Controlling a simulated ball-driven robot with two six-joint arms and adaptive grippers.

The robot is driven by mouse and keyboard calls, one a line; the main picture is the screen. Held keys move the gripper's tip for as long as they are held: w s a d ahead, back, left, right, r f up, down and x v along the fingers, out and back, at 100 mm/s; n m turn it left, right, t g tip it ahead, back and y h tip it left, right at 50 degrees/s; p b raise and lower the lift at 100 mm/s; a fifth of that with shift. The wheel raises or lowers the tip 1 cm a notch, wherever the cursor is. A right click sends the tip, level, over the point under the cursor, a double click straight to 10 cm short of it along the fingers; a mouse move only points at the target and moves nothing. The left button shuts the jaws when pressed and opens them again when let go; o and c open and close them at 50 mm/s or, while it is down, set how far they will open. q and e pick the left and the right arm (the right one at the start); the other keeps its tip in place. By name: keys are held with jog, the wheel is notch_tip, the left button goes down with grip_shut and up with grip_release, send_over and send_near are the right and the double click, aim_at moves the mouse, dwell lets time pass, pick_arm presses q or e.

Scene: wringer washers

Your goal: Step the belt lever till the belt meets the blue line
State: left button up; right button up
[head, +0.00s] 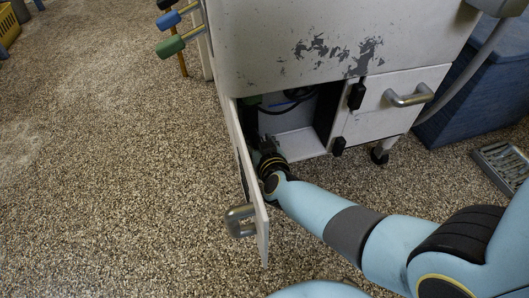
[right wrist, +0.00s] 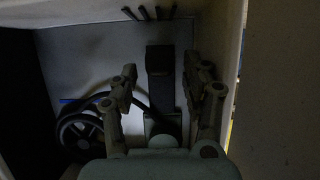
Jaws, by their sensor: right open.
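My right gripper (head: 268,147) reaches into the open cabinet under the washer tub. In the right wrist view it is open (right wrist: 160,80), its fingers spread on either side of a dark upright lever (right wrist: 160,68). No clear grip on the lever shows. A spoked pulley (right wrist: 80,132) is at the lower left, with a black belt (right wrist: 130,97) running from it toward the lever's base. A short blue line (right wrist: 78,100) shows on the back wall just above the pulley, close to the belt. The dim light hides whether they meet. My left gripper is out of view.
The cabinet door (head: 250,185) with its metal handle (head: 240,220) stands open beside my right arm. A closed white door (head: 395,103) is to the right. Blue (head: 168,20) and green (head: 171,46) handles stick out at the upper left. Bare floor lies left.

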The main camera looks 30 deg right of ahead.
jog(key=v, duration=0.9)
jog(key=shift+s, duration=0.15)
